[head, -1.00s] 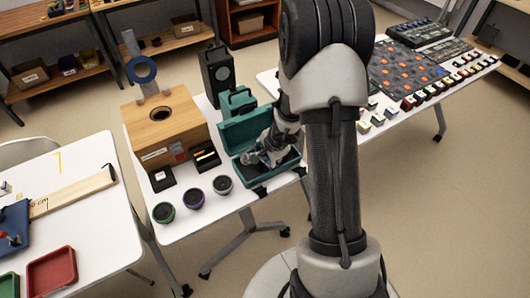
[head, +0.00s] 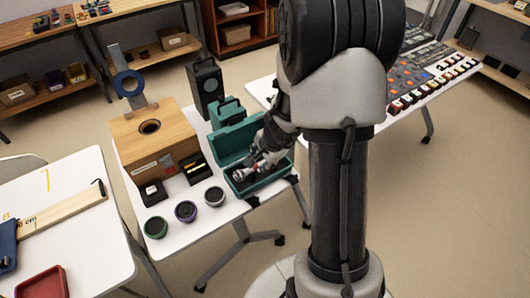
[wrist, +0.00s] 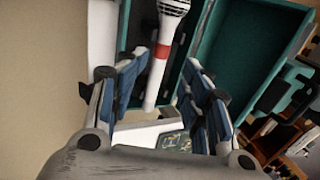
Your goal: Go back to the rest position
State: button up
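My gripper (head: 260,160) is over the open teal case (head: 283,178), its fingers pointing down toward the inside. In the wrist view, my gripper (wrist: 165,95) has its blue-padded fingers apart. A white microphone (wrist: 152,88) with a red band and a silver mesh head shows between and beyond the fingers, along the teal case (wrist: 192,45). There is a gap on the right between it and the finger; contact on the left cannot be told. The microphone (head: 241,174) also shows small, by the fingertips, in the head view.
A patterned board (head: 415,70) lies on the table behind my arm.

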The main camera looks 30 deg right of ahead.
jog(key=s+a+r+n+y, duration=0.1)
jog(key=s+a+r+n, duration=0.25)
jog(key=a+r, duration=0.4)
jog(key=s+a+r+n, duration=0.3)
jog(key=a+r+n, duration=0.15)
jog(key=r, duration=0.55)
jog(key=s+a+r+n, duration=0.1)
jog(key=s+r+n, duration=0.2)
jog(key=s, duration=0.5)
jog(key=s+a+r+n+h, duration=0.1)
jog(key=s+r+n, duration=0.2)
jog(key=s+n, duration=0.3)
jog(key=shift+s+a+n, duration=0.2)
jog(key=shift+s+n, duration=0.1)
jog(key=shift+s, duration=0.6)
jog(key=shift+o, duration=0.3)
